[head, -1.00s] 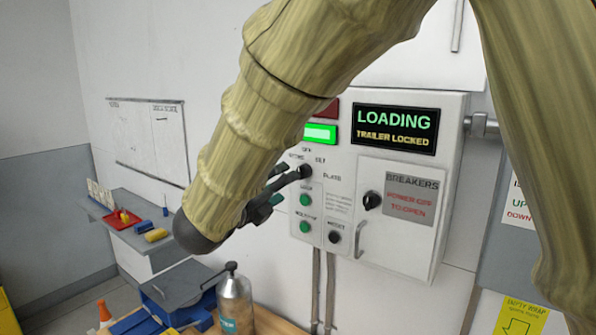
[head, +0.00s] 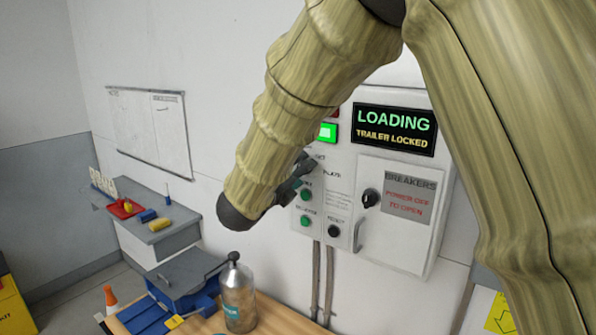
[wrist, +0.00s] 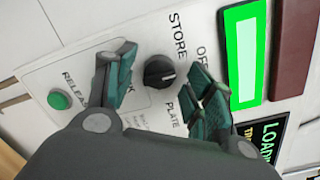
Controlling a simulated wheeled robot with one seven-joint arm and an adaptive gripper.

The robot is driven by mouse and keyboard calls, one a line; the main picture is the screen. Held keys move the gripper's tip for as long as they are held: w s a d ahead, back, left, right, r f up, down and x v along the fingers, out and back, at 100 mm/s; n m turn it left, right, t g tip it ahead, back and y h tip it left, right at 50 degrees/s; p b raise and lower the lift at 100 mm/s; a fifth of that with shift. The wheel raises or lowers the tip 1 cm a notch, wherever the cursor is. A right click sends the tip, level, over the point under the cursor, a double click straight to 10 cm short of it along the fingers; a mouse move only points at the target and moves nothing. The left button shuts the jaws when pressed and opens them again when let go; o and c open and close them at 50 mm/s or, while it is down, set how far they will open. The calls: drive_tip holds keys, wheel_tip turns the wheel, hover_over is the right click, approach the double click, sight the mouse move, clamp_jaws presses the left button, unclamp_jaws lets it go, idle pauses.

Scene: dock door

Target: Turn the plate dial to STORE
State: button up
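The plate dial is a round black knob (wrist: 160,72) on the white control panel (wrist: 75,70). In the wrist view the printed words STORE, OFF and PLATE stand around it. Its pointer direction is too small to tell for certain. My gripper (wrist: 163,92) is open, with one dark green finger on each side of the knob. Both fingers look apart from the knob; the depth between them and the panel is hard to judge. In the head view my gripper (head: 296,178) is at the panel's left part, and it and my arm hide the dial.
A lit green lamp (head: 327,132) and a LOADING / TRAILER LOCKED display (head: 394,129) sit above. A bottle (head: 237,297) stands on the wooden bench below.

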drive_tip(key=c, duration=0.9)
drive_tip(key=shift+c, duration=0.2)
